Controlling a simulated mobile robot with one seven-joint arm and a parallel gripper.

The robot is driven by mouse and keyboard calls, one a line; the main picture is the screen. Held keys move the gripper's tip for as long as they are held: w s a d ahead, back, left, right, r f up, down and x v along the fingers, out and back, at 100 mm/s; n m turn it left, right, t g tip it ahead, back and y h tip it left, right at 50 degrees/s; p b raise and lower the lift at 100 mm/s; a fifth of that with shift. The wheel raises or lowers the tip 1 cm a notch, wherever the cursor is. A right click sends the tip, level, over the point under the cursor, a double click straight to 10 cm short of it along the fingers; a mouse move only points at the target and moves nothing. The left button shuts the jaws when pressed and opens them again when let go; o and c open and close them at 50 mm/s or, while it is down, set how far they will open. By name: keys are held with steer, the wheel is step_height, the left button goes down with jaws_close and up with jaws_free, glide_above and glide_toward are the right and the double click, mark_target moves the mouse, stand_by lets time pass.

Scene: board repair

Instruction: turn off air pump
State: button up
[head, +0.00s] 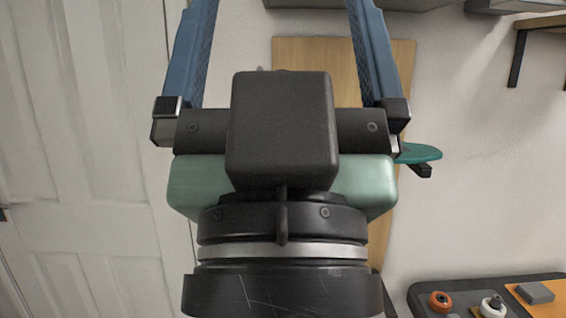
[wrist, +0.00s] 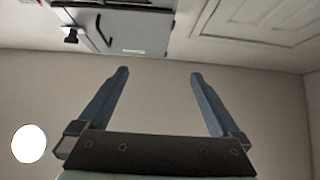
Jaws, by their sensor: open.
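My gripper (head: 281,20) fills the middle of the head view, close to the camera, with its two blue fingers spread wide and pointing up. Its fingertips are cut off at the top edge. In the wrist view my gripper (wrist: 158,73) shows both fingertips apart, with nothing between them. I cannot pick out the air pump or its switch for certain in either view; my gripper and arm hide the middle of the head view.
A bench or tray with rounded edges (head: 425,291) at lower right holds an orange round part (head: 439,302), a white part (head: 493,306) and a grey block (head: 536,293). A wooden panel (head: 330,55) and a teal disc (head: 420,153) show behind my gripper. A white door (head: 85,130) stands left.

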step_height(320, 180, up, 11)
steer(key=p, duration=0.8)
steer(key=shift+p, duration=0.35)
